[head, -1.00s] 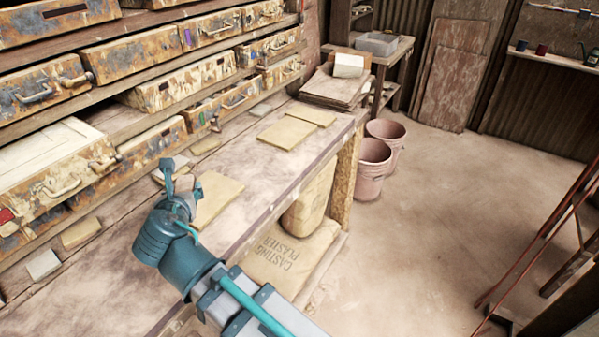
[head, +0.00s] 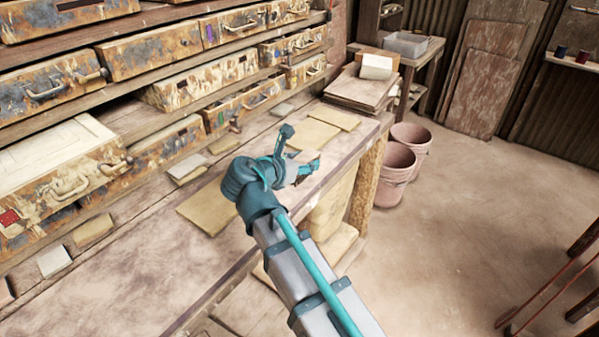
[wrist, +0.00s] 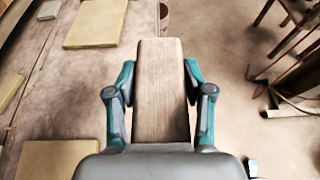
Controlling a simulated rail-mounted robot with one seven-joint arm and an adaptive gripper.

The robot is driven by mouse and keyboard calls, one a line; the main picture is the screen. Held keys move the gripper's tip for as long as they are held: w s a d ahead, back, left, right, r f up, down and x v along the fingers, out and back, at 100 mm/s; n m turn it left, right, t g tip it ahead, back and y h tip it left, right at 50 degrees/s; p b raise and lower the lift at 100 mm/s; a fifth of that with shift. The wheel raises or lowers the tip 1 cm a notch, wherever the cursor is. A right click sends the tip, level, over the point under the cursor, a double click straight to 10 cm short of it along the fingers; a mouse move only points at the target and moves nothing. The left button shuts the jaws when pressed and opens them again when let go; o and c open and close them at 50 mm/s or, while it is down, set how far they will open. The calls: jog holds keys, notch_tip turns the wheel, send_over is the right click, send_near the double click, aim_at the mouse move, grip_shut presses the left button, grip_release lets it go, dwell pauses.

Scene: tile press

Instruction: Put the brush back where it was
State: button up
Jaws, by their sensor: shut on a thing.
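The brush shows in the wrist view as a long, flat wooden piece (wrist: 160,95) between the two teal fingers of my gripper (wrist: 160,75). My gripper is shut on it, and its far end points away from the wrist. In the head view, my gripper (head: 291,160) is above the front edge of the workbench (head: 125,265), near the right end. Only a small part of the brush (head: 306,170) shows there, partly hidden by the fingers. I cannot see its bristles.
Tan tiles (head: 207,208) lie flat on the bench, with more beyond the gripper (head: 310,133). Worn drawers (head: 150,52) line the back. A stack of boards with a white block (head: 376,67) stands at the far end. Pink buckets (head: 397,172) stand on the floor at right.

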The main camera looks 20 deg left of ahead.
jog(key=w+a+f, duration=0.1)
jog(key=w+f, duration=0.1)
jog(key=w+a+f, duration=0.2)
jog(key=w, duration=0.1)
jog(key=w+a+f+p, duration=0.1)
jog(key=w+f, duration=0.1)
jog(key=w, duration=0.1)
jog(key=shift+a+f, duration=0.15)
jog(key=shift+f, duration=0.15)
jog(key=shift+w+a+f, duration=0.3)
jog(key=shift+w+f, duration=0.35)
jog(key=shift+f, duration=0.2)
jog(key=shift+f+p, duration=0.4)
jog(key=shift+f, duration=1.15)
jog(key=shift+f, duration=0.15)
jog(key=o, duration=1.2)
jog(key=shift+o, duration=0.2)
